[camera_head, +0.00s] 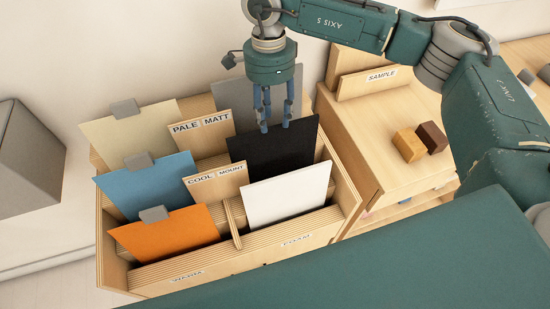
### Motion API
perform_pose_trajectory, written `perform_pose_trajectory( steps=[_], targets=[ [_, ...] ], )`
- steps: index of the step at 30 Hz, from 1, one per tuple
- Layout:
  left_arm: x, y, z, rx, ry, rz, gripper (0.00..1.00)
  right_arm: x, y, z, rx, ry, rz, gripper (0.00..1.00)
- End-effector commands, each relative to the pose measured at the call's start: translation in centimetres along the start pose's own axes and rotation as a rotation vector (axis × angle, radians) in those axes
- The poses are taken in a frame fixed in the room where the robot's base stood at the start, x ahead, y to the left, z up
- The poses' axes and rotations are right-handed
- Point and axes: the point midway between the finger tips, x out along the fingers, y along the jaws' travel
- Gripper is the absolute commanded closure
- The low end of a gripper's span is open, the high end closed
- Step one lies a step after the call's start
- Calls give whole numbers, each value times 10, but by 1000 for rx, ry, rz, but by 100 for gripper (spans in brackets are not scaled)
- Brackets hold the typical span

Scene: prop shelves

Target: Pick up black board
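The black board (272,160) stands upright, leaning a little, in the right half of a wooden divided box, behind a white board (288,195). My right gripper (275,124) points down from above at the black board's upper edge. Its blue fingers stand apart with a gap between them, and their tips overlap the upper part of the board. I cannot tell whether they touch it. My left gripper is not in view.
The wooden box (345,193) also holds cream (130,132), blue (150,183), orange (165,236) and grey boards (228,95), with labelled dividers. A wooden cabinet (395,110) with small blocks (408,146) stands to the right. A grey box (30,160) is at far left.

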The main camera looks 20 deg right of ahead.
Motion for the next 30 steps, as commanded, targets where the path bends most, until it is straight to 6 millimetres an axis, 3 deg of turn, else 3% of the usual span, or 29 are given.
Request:
perform_pose_trajectory(
  steps=[1,6,9,15,19,24,30],
  targets=[
    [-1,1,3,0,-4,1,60,23,8,-1,0,11,30,64],
    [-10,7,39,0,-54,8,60,33,8,0,0,9,27,64],
    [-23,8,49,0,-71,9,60,44,9,2,-1,10,29,64],
    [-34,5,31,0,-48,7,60,73,9,3,0,9,26,64],
    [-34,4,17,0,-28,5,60,79,7,3,-1,8,22,64],
    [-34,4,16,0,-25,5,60,80,7,3,0,8,21,64],
    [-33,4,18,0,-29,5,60,79,7,3,0,8,21,100]
  ],
)
